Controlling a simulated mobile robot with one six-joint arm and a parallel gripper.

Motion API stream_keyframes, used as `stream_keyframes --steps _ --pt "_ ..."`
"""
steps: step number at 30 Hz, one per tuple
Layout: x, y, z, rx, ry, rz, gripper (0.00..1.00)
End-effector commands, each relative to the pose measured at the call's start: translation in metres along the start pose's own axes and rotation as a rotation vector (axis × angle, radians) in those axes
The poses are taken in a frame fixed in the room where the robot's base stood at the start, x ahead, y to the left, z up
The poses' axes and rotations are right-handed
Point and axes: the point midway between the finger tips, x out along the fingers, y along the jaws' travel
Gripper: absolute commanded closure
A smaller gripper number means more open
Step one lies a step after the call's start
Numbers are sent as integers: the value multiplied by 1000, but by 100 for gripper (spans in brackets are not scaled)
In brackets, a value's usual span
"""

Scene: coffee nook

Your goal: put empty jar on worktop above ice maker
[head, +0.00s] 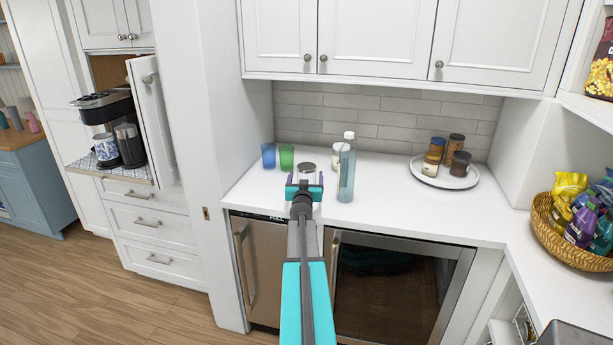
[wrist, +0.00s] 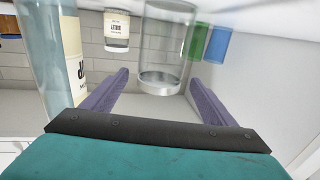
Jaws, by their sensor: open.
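The empty jar (head: 308,167) is clear glass with a metal lid and stands upright on the white worktop (head: 381,198). My gripper partly hides it in the head view. The wrist view is upside down, and there the jar (wrist: 166,45) is centred just beyond the fingertips. My gripper (head: 304,182) is open, with nothing held, its fingers pointing at the jar near lid height. I cannot tell whether the fingertips overlap the jar's sides. The steel ice maker (head: 262,275) is under the worktop, below and left of my gripper.
A tall clear bottle (head: 346,170) stands close right of the jar, with a labelled jar (head: 336,153) behind it. Green (head: 287,157) and blue (head: 268,156) cups stand to the left. A round tray (head: 446,180) holds several jars at right. Front worktop between tray and bottle is clear.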

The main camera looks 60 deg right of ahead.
Motion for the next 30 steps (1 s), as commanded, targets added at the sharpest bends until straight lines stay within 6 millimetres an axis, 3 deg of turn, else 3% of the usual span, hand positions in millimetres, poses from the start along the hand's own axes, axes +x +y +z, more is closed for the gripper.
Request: stream_keyframes --steps 21,30 --pt "-68 1 0 0 0 1 20" --pt "-88 1 0 0 0 1 20"
